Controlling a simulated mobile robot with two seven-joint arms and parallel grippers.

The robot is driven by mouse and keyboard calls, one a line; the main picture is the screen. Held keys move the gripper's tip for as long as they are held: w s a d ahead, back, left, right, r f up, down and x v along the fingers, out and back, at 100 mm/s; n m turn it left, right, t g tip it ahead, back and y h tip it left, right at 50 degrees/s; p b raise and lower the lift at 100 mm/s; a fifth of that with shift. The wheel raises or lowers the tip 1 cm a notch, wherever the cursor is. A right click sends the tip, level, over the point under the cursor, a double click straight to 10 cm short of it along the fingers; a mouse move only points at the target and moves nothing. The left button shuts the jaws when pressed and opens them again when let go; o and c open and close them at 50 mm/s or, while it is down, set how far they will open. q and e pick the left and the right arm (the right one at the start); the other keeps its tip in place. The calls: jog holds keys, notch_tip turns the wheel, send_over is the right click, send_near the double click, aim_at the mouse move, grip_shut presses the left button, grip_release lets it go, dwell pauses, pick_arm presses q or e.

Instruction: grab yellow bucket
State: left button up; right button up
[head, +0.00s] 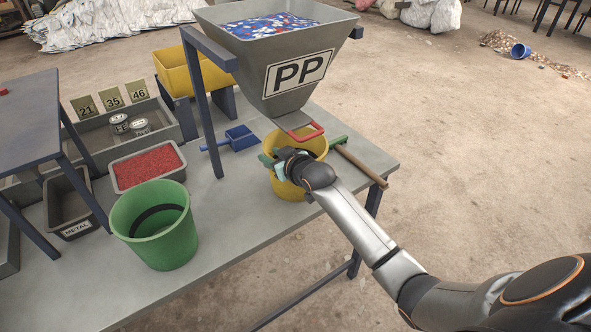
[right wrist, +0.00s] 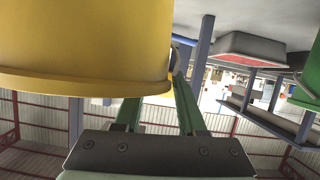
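The yellow bucket (head: 312,146) stands on the grey table below the red-handled outlet of the PP hopper. My right gripper (head: 270,162) is at its near left side and covers part of its wall. In the right wrist view the bucket's yellow wall (right wrist: 85,45) fills the upper left, very close. There the green fingers of my right gripper (right wrist: 158,112) stand apart with background showing between them. The bucket hides part of the left finger, and I cannot tell whether the fingers touch the bucket. My left gripper is not in view.
The hopper (head: 290,65) hangs low over the bucket. A green bucket (head: 155,245), a tray of red granules (head: 148,168) and a blue scoop (head: 238,138) are to the left. A wooden-handled tool (head: 362,166) lies to the right. The table's front middle is clear.

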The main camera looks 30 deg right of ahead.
grip_shut()
dwell(1.3)
jog(key=shift+r, duration=0.15)
